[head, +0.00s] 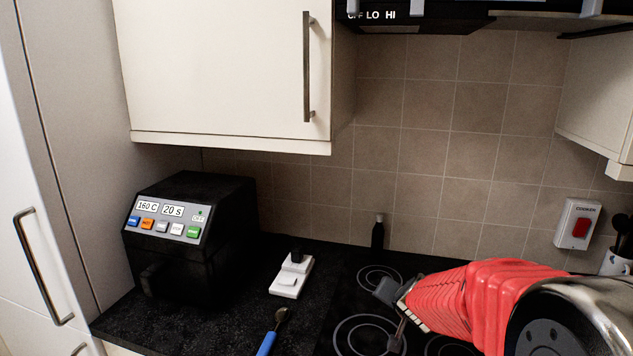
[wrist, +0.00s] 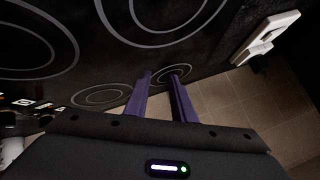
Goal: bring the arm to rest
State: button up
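My arm, in a red ribbed sleeve, comes in from the lower right in the head view. My gripper (head: 392,312) is over the black hob at its end, pointing left. In the wrist view my gripper (wrist: 160,84) shows two purple fingers standing apart with nothing between them. It is open and empty, above the hob (wrist: 95,65) and touching nothing that I can see.
A black appliance (head: 190,235) with coloured buttons stands at left. A white switch block (head: 292,276) and a blue-handled utensil (head: 267,343) lie left of my gripper. A dark bottle (head: 378,234) stands at the tiled wall. A cupboard (head: 225,70) hangs above.

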jog(key=s+a+n, duration=0.1)
jog(key=s, duration=0.2)
jog(key=s+a+n+g+y, duration=0.1)
jog(key=s+a, duration=0.1)
jog(key=s+a+r+g+y, duration=0.1)
jog(key=s+a, duration=0.1)
jog(key=s, duration=0.1)
jog(key=shift+s+n, duration=0.3)
jog(key=shift+n, duration=0.1)
jog(key=s+d+r+n+g, duration=0.1)
jog(key=s+r+n, duration=0.1)
jog(key=s, duration=1)
jog(key=s+r+n+g+h, duration=0.1)
jog(key=s+r, duration=0.4)
jog(key=s, duration=0.7)
jog(key=shift+s+d+n, duration=0.35)
jog(key=shift+n, duration=0.35)
jog(key=shift+r, duration=0.1)
